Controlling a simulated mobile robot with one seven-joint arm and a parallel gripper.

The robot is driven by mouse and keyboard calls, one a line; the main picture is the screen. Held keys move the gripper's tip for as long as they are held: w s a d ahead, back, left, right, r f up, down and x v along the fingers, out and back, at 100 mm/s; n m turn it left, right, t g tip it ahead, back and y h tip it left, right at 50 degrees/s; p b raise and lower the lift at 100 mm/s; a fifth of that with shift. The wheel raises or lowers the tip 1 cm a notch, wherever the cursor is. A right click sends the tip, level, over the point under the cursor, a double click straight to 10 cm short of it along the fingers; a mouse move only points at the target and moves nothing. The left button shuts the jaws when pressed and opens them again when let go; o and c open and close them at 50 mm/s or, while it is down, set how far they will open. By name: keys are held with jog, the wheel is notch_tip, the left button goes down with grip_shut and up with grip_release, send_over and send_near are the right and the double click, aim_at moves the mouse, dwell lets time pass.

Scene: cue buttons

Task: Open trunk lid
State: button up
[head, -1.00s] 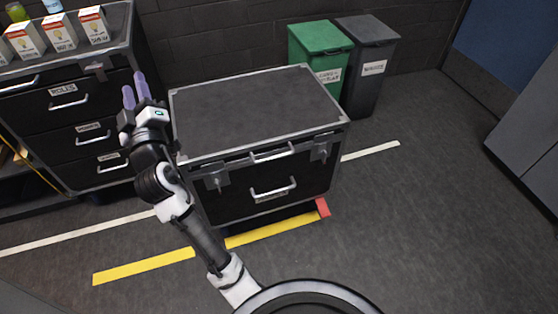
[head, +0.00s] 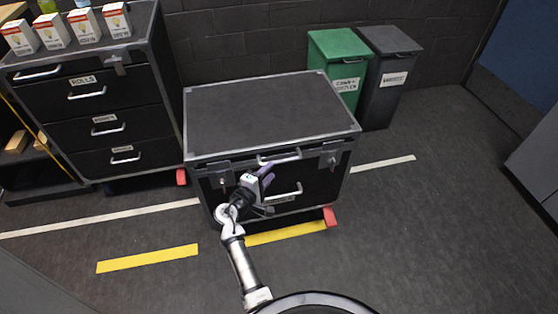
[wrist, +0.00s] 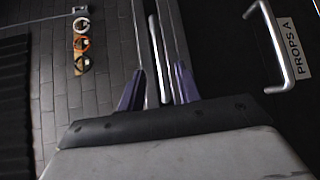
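The trunk is a dark box with a closed grey lid (head: 265,110) and metal edges. A silver lid handle (head: 280,157) runs along the lid's front edge, between a left latch (head: 222,183) and a right latch (head: 330,160). My gripper (head: 266,177) is in front of the trunk, just below the lid handle. In the wrist view, my gripper (wrist: 158,78) has its two purple fingers apart, with the lid handle bar (wrist: 153,45) lying between them in the picture. I cannot tell whether the fingers touch it.
A lower handle (head: 283,190) on the trunk front is close to my gripper; it also shows in the wrist view (wrist: 278,45) beside a "PROPS A" label (wrist: 305,48). A drawer cabinet (head: 90,110) stands left. Green (head: 338,60) and dark (head: 390,75) bins stand behind right.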

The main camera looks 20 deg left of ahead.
aim_at(277, 163)
jog(key=x, duration=0.7)
jog(key=shift+p, duration=0.35)
grip_shut()
